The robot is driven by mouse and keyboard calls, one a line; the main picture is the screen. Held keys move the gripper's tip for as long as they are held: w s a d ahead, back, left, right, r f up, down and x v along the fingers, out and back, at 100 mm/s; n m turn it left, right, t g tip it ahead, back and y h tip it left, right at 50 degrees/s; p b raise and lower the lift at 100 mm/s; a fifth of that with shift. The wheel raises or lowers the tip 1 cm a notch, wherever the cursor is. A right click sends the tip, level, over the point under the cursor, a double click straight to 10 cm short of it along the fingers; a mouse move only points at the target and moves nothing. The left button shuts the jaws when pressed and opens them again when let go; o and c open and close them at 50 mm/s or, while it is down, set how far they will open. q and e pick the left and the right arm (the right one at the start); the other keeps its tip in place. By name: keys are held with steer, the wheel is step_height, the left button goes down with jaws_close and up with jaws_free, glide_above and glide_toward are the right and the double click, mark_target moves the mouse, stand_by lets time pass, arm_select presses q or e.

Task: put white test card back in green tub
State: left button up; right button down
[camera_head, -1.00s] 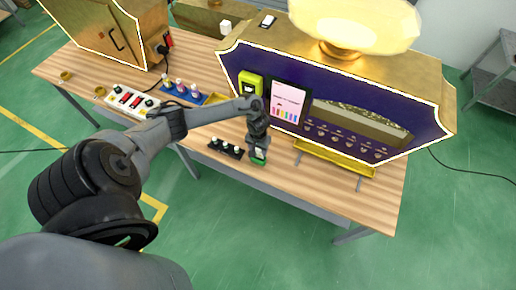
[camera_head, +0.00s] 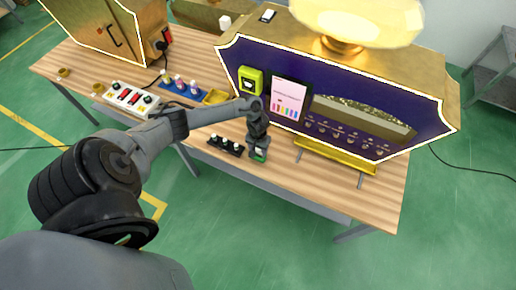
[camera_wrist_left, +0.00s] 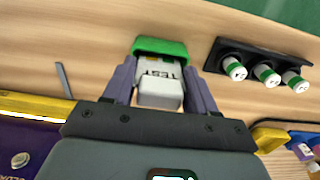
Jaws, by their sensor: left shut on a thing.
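My left gripper (camera_head: 259,146) points down near the front edge of the wooden table. In the left wrist view, its two fingers (camera_wrist_left: 160,95) are shut on the white test card (camera_wrist_left: 158,92), which carries the word TEST. The green tub (camera_wrist_left: 160,47) is right at the card's far end and overlaps it in the picture. I cannot tell how deep the card sits in the tub. In the head view, the green tub (camera_head: 260,156) shows just below the gripper, and the card is mostly hidden. My right gripper is not in view.
A black holder (camera_head: 226,146) with several white-and-green vials stands beside the tub. The purple vending machine (camera_head: 330,105) with a yellow tray (camera_head: 336,155) stands behind. A blue rack (camera_head: 180,88) and a switch box (camera_head: 130,99) are to the left.

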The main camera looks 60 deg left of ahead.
arm_select(q)
steer(key=shift+f, duration=0.2)
steer(key=o, duration=1.1)
steer(key=shift+o, duration=1.4)
steer(key=shift+r, duration=0.15)
steer(key=shift+r, duration=0.1)
steer(key=shift+r+p, duration=0.75)
steer(key=shift+p, duration=0.45)
steer(key=shift+r, duration=0.15)
